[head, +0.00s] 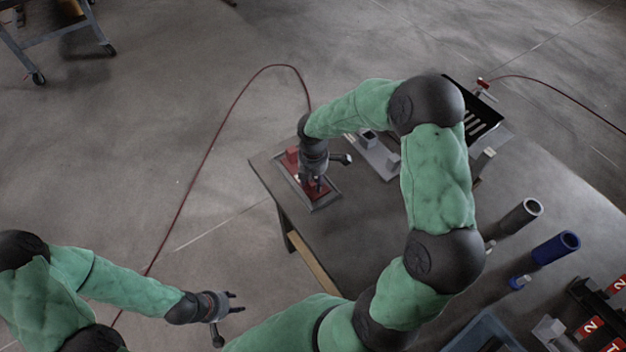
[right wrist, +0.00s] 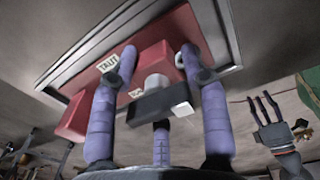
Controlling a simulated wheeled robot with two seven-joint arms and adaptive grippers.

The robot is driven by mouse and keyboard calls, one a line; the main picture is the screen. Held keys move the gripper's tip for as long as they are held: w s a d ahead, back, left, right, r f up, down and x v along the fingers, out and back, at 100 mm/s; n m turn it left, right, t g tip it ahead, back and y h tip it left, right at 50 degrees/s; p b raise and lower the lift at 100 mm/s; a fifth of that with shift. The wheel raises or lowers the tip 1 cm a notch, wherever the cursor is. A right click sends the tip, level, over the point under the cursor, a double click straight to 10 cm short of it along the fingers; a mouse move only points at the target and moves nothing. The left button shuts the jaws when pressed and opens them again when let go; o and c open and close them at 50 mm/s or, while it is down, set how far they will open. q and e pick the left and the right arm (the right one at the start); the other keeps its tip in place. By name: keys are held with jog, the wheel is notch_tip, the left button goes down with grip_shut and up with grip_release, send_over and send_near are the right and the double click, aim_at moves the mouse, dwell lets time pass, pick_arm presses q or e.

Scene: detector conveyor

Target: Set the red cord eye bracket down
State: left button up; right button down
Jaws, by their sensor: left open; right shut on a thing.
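A red surface with white labels (right wrist: 108,64) lies behind, inside the tray rim. Whether the bracket touches that surface I cannot tell. My left gripper (head: 235,302) is open and empty, left of the table over the floor.
A red block (head: 291,156) stands at the tray's far end. Right of the tray is a grey fixture (head: 378,160). Dark (head: 522,215) and blue (head: 556,248) cylinders stand at the right. A blue bin (head: 482,338) is at the front. Bare tabletop (head: 355,235) lies nearer me.

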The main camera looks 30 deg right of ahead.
jog(key=shift+f, duration=0.1)
jog(key=c, duration=0.6)
grip_release()
notch_tip(320, 180, up, 12)
jog(key=p, duration=0.3)
jog(key=shift+r, duration=0.2)
